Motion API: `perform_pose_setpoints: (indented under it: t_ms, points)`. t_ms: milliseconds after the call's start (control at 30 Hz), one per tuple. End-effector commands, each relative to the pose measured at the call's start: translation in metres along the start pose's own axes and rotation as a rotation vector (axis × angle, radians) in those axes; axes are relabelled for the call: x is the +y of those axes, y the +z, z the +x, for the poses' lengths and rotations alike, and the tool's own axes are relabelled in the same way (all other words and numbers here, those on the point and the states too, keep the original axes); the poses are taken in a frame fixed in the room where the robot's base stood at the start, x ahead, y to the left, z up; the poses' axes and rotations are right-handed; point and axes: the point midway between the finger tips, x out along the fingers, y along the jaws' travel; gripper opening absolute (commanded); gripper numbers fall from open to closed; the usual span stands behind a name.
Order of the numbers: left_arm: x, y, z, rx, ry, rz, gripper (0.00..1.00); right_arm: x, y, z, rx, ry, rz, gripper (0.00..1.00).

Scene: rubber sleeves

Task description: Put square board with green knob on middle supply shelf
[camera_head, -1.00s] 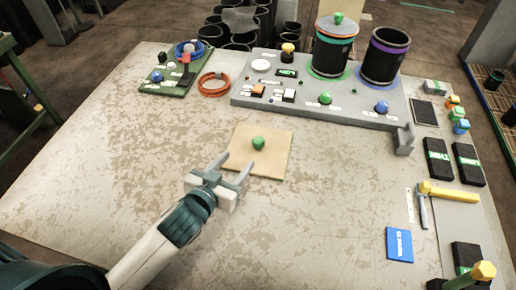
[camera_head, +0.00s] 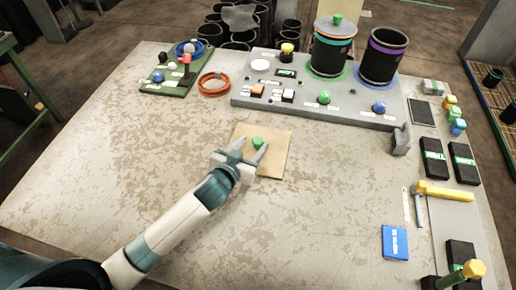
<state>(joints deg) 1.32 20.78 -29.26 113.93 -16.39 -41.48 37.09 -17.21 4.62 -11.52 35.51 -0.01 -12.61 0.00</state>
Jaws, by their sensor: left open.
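The square board (camera_head: 274,165) is thin and tan and lies flat near the middle of the table. Its green knob (camera_head: 258,143) stands up from its upper left part. My left gripper (camera_head: 245,148) is open over the board's left side, with its fingers close to the knob, one on each side in the picture. I cannot tell whether a finger touches the knob. The gripper hides the board's lower left corner. My right gripper does not show. I cannot make out the middle supply shelf for certain.
A grey panel (camera_head: 318,112) with buttons and two black sleeves (camera_head: 333,45) stands behind the board. A green panel (camera_head: 175,84) and an orange ring (camera_head: 214,84) lie back left. Black boxes (camera_head: 433,158), a yellow-handled hammer (camera_head: 440,189) and a blue card (camera_head: 395,242) lie right. The left table is clear.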

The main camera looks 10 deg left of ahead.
Motion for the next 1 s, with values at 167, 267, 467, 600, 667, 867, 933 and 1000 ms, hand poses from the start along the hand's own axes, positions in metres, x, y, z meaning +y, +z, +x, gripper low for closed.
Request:
perform_pose_setpoints:
  t_ms: [167, 267, 467, 600, 667, 867, 933, 1000]
  points:
    - [0.0, 0.0, 0.001, 0.0, 0.0, 0.0, 0.5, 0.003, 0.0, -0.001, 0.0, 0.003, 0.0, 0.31]
    - [0.001, -0.001, 0.005, 0.001, 0.0, 0.0, 0.5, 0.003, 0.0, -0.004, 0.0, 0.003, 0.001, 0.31]
    - [0.001, 0.002, 0.024, -0.001, -0.001, 0.001, 0.5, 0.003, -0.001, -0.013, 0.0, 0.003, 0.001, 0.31]
    - [0.002, 0.004, 0.04, 0.0, -0.001, 0.001, 0.5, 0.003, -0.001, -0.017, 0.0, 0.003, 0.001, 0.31]
    - [0.002, 0.004, 0.045, 0.0, -0.001, 0.0, 0.5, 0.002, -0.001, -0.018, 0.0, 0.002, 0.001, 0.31]
    - [0.002, 0.006, 0.052, 0.0, 0.0, 0.0, 0.5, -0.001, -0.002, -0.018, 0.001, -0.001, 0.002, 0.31]
    - [0.002, 0.006, 0.052, 0.0, 0.001, 0.0, 0.5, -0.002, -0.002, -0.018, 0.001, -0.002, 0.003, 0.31]
    - [0.002, 0.006, 0.052, 0.0, 0.0, 0.0, 0.5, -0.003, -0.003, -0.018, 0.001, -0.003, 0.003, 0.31]
